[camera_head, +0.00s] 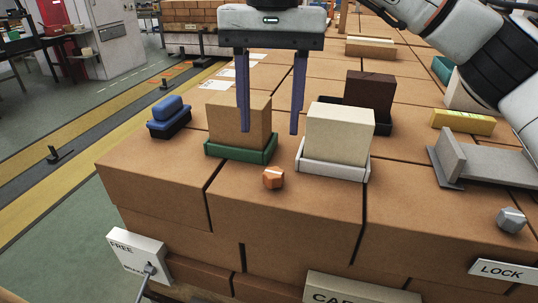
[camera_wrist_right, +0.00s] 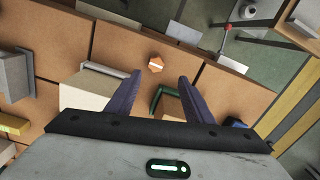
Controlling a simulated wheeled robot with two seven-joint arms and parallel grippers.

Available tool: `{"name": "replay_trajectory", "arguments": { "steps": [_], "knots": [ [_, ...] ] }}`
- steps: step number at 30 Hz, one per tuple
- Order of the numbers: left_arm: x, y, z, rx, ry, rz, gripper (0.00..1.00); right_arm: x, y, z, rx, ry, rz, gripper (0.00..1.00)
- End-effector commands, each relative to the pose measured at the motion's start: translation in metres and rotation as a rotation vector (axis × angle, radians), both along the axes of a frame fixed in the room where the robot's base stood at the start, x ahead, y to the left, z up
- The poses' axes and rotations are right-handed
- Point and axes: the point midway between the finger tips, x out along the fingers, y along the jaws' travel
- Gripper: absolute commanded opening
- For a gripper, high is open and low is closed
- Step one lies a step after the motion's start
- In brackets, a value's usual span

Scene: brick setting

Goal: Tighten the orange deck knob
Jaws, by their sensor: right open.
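The orange deck knob (camera_head: 273,178) is a small faceted knob on the brown deck, in front of the gap between the green tray and the white tray. It also shows in the right wrist view (camera_wrist_right: 155,64), beyond the fingertips and between their lines. My right gripper (camera_head: 268,132) is open and empty, pointing down above the deck, behind the knob and apart from it. Its two purple fingers also show in the right wrist view (camera_wrist_right: 158,78). My left gripper is in neither view.
A green tray (camera_head: 240,155) holds a brown block (camera_head: 238,120); a white tray (camera_head: 330,172) holds a cream block (camera_head: 340,133). A blue item (camera_head: 168,110) stands left. A grey knob (camera_head: 510,219) and grey bracket (camera_head: 490,165) are right. The deck around the orange knob is clear.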

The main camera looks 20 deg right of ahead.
Motion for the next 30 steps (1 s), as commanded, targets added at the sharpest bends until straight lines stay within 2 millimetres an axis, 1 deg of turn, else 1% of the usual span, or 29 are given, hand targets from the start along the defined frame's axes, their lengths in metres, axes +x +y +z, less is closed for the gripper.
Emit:
{"name": "replay_trajectory", "arguments": {
  "steps": [2,5,12,18,21,24,30],
  "knots": [
    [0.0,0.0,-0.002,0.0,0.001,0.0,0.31,0.001,-0.008,0.002,-0.025,-0.011,0.001,0.47],
    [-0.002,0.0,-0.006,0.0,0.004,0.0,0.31,0.001,-0.009,-0.008,-0.031,-0.01,0.002,0.47],
    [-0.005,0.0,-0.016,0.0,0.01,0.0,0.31,0.0,-0.008,-0.053,-0.028,-0.008,0.003,0.47],
    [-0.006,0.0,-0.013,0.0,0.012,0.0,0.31,0.0,-0.008,-0.081,-0.028,-0.01,0.002,0.47],
    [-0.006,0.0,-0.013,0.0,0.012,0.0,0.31,0.0,-0.008,-0.09,-0.028,-0.011,0.001,0.47],
    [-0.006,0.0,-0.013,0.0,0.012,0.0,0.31,0.0,-0.008,-0.095,-0.026,-0.011,0.002,0.47],
    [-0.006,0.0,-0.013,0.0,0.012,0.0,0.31,0.0,-0.008,-0.097,-0.025,-0.012,0.001,0.47]
  ]
}}
